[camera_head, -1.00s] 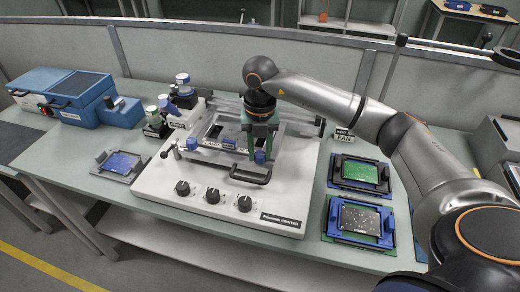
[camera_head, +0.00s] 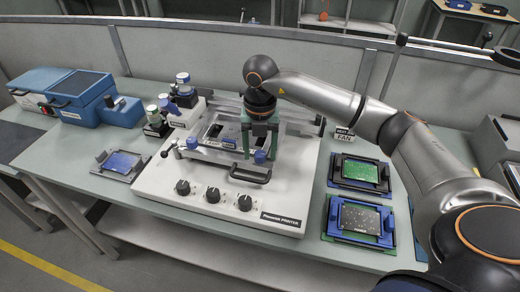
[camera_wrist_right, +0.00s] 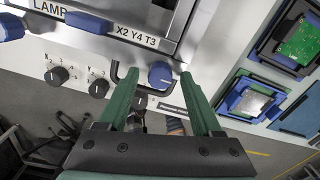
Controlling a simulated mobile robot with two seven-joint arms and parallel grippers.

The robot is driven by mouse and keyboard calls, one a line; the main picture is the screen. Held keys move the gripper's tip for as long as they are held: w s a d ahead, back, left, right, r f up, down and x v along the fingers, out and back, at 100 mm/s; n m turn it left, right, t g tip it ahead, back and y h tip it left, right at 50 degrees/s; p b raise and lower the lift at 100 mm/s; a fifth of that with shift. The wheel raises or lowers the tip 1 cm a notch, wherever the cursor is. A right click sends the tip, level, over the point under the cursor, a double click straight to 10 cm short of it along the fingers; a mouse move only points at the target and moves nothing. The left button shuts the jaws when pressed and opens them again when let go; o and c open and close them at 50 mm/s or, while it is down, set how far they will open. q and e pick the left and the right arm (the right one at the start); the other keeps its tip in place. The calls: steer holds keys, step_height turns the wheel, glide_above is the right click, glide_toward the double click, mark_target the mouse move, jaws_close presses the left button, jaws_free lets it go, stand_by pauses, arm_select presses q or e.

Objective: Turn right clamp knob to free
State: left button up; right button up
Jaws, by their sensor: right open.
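The right clamp knob is a blue knob (camera_head: 260,156) on the front edge of the white printer's frame. It also shows in the right wrist view as a blue knob (camera_wrist_right: 160,75). My right gripper (camera_head: 260,146) points down over it with green fingers. In the right wrist view the gripper (camera_wrist_right: 158,77) is open, with the knob between the fingertips in the picture and a gap on each side. I cannot tell whether the fingers are level with the knob. My left gripper is not in view.
Another blue knob (camera_head: 192,143) is on the frame's left. A black handle (camera_head: 251,176) sticks out in front of the knobs. Black dials (camera_head: 213,195) are on the printer's front. Trays with a green board (camera_head: 360,171) and a grey board (camera_head: 361,218) lie to the right.

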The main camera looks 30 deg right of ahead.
mark_target(260, 154)
step_height(260, 154, up, 12)
steer(key=shift+r, duration=0.25)
stand_by(0.4)
steer(key=shift+s, duration=0.15)
stand_by(0.3)
